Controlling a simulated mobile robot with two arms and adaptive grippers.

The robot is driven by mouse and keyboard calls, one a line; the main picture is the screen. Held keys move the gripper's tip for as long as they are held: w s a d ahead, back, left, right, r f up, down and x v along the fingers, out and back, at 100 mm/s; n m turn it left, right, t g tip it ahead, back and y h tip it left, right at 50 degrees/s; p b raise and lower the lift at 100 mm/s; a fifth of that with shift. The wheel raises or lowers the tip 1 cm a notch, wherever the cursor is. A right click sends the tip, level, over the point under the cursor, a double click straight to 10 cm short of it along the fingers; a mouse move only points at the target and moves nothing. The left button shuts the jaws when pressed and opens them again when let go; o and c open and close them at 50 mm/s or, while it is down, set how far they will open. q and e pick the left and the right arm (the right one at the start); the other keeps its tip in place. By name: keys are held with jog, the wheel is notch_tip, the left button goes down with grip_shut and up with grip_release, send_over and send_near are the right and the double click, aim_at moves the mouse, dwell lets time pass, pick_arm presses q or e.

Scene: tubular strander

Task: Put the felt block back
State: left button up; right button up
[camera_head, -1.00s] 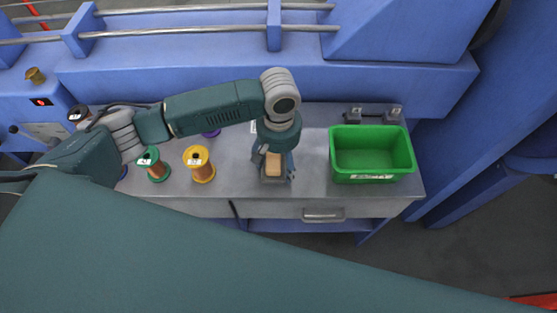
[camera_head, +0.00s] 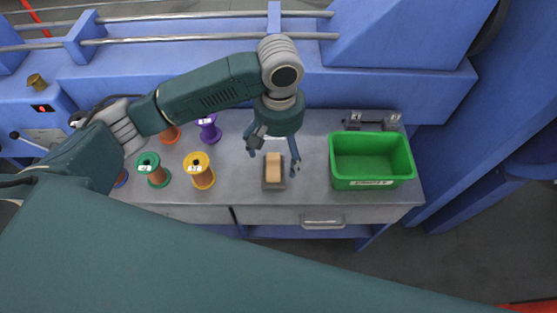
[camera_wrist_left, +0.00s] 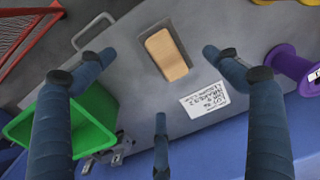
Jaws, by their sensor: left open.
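The felt block (camera_head: 273,168) is a tan, rounded bar. It rests on a small dark grey plate or shallow holder (camera_head: 273,187) on the metal bench top. My left gripper (camera_head: 274,163) is open, with its fingers spread around and above the block and apart from it. In the left wrist view the felt block (camera_wrist_left: 166,55) lies among the open blue-grey fingers, touched by none of them. My right gripper is not in view.
A green bin (camera_head: 371,162) stands to the right on the bench. Yellow (camera_head: 199,171), green (camera_head: 152,169) and purple (camera_head: 209,129) spools stand to the left. A white label (camera_wrist_left: 205,99) lies near the block. Blue machine walls rise behind.

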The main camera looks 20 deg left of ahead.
aim_at(279, 165)
pick_arm(q)
jog(key=shift+r, duration=1.75)
